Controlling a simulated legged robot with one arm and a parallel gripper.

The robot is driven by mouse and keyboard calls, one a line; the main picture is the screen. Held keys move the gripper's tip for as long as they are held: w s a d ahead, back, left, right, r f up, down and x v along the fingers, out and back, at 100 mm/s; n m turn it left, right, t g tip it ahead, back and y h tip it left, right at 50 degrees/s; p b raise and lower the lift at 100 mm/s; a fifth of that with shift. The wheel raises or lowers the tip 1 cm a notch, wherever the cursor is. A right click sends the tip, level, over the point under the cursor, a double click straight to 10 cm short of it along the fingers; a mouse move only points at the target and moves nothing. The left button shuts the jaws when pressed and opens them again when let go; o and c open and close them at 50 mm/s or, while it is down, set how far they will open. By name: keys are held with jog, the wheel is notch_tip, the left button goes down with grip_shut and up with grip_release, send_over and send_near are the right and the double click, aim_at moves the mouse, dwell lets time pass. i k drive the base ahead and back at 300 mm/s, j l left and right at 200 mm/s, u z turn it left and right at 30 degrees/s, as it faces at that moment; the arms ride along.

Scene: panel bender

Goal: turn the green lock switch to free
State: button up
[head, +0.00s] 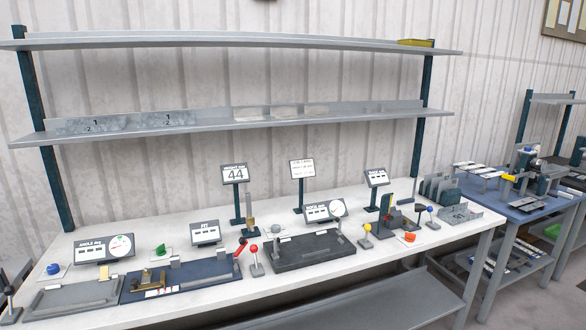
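A small green switch (161,249) stands on a pale base plate on the white bench top (200,300), left of the middle. It sits behind the dark blue fixture plate (205,277) and left of the small display marked "FIT" (205,232). It is too small in the head view to tell which way it is turned. My gripper is not in view.
A blue knob (53,268), an angle display (104,249), a red-ball lever (254,250), a dark block fixture (312,250) and an orange knob (409,237) stand along the bench. Shelves (225,125) hang above. A blue table (520,200) stands at right.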

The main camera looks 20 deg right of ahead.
aim_at(160, 250)
jog(key=i+j, duration=0.25)
jog(key=i, duration=0.25)
jog(key=i+j, duration=0.2)
jog(key=i, duration=0.3)
jog(key=i+j, duration=0.25)
jog(key=i, duration=0.2)
jog(key=i+j, duration=0.2)
jog(key=i, duration=0.3)
